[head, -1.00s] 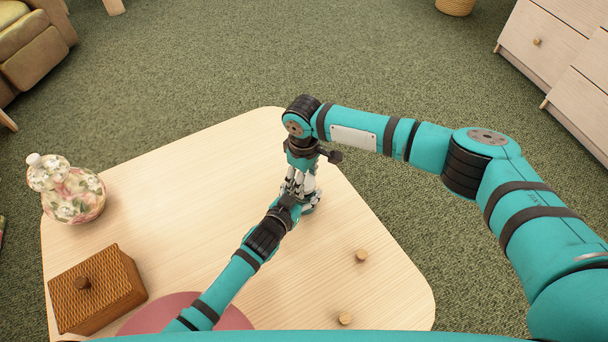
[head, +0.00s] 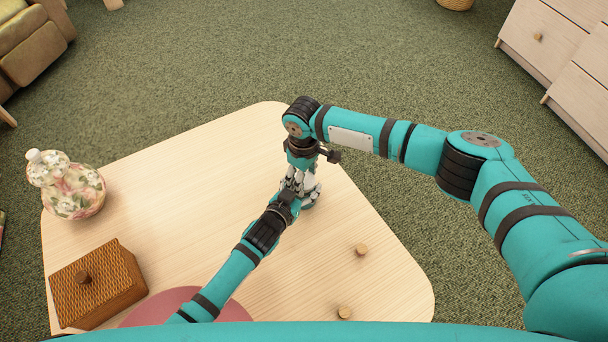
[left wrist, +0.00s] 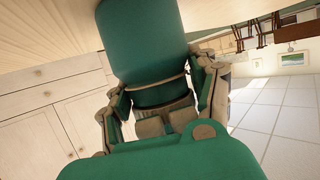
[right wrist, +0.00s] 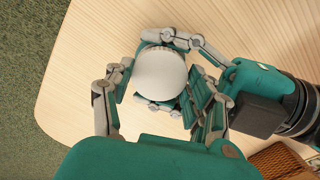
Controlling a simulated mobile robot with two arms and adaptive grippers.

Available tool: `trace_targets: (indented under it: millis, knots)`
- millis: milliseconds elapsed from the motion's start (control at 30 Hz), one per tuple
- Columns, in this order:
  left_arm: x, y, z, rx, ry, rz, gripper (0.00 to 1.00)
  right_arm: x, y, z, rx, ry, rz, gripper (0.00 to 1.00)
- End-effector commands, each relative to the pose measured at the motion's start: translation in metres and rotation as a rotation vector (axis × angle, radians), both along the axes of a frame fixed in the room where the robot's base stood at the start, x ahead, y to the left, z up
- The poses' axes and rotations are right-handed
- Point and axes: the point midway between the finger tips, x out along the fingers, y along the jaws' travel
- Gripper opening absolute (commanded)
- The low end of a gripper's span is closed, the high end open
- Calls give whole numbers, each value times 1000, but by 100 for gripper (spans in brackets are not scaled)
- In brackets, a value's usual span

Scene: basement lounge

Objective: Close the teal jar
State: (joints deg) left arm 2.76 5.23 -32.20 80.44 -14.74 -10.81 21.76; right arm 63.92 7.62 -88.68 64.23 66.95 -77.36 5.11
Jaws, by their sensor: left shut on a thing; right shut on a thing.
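The teal jar (left wrist: 140,40) stands on the table; the left wrist view shows its smooth side upside down. In the head view only a sliver of the jar (head: 311,204) shows below the grippers. My left gripper (head: 296,193) reaches in low from the side and is shut on the jar. My right gripper (head: 302,180) points down from above and is shut on a round white lid. The lid (right wrist: 160,72) shows between its fingers in the right wrist view, over the jar. Whether the lid is seated is hidden by fingers.
The light wooden table (head: 200,170) carries a floral jar (head: 75,190), a wicker box (head: 97,290), a pink round mat (head: 165,308) and two small wooden knobs (head: 361,250). Drawers (head: 550,45) stand at the upper right. The table's far middle is clear.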

Motion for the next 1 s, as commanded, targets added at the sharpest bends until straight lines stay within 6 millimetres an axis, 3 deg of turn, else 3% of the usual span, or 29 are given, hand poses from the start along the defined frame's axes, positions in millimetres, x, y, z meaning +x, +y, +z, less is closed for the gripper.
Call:
trace_targets:
  millis: [433,667,900,933,1000]
  knots:
    - [-1,0,-2,1,3,0,2,0,-1,-4,-2,1,-1,47]
    - [-1,0,-2,0,4,1,2,-1,-1,-9,-2,3,-1,39]
    - [0,1,-1,0,3,2,2,-1,-1,-15,-4,3,-1,38]
    - [0,1,-1,0,3,2,0,-1,-2,-15,-4,3,-1,57]
    - [0,1,-2,0,3,2,0,-1,-2,-14,-4,3,-1,66]
